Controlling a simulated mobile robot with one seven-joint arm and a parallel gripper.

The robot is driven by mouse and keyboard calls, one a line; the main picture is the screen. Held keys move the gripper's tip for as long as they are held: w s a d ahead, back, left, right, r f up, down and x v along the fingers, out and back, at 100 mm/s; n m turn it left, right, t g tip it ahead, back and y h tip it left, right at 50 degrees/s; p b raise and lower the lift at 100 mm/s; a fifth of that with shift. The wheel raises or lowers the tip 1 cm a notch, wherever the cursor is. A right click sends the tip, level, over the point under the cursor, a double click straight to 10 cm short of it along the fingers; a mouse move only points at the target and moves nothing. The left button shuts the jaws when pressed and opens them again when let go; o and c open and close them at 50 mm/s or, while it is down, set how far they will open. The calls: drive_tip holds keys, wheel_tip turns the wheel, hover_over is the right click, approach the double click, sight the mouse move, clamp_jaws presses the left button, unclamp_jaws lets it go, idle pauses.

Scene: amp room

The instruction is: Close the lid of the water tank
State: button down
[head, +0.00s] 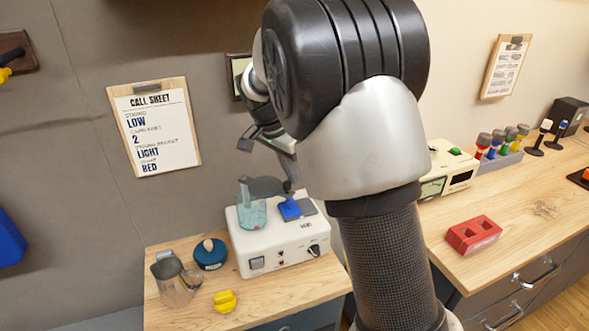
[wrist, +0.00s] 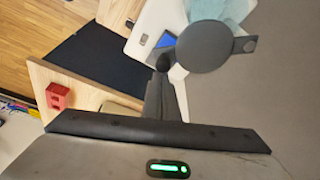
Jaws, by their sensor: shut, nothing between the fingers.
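The water tank (head: 252,213) is a translucent teal container on the left of a white machine (head: 282,258). Its teal wall also shows at the top of the wrist view (wrist: 236,9). The dark grey round lid (head: 264,186) is at the tank's upper right; the tank top is not fully covered. In the wrist view the lid (wrist: 205,46) is a disc with a small tab, beside the teal tank. My gripper (head: 289,187) is shut and empty, its tip at the lid's right edge. In the wrist view the fingertips (wrist: 166,62) are close against the lid; contact is unclear.
A blue block (head: 290,208) sits on the machine beside the tank. A metal pitcher (head: 174,279), a dark blue round item (head: 210,254) and a yellow piece (head: 225,301) stand on the left counter. A red block (head: 473,235) is on the right counter. A wall stands close behind.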

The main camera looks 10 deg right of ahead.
drive_tip(key=s+a+m+g+p, duration=0.1)
drive_tip(key=s+a+m+g, duration=0.1)
drive_tip(key=s+a+m, duration=0.4)
drive_tip(key=shift+s+a+m+h, duration=0.15)
drive_tip(key=shift+a+m+h, duration=0.15)
drive_tip(key=shift+a+m, duration=0.55)
drive_tip(key=shift+a+n, duration=0.3)
drive_tip(key=shift+n, duration=0.05)
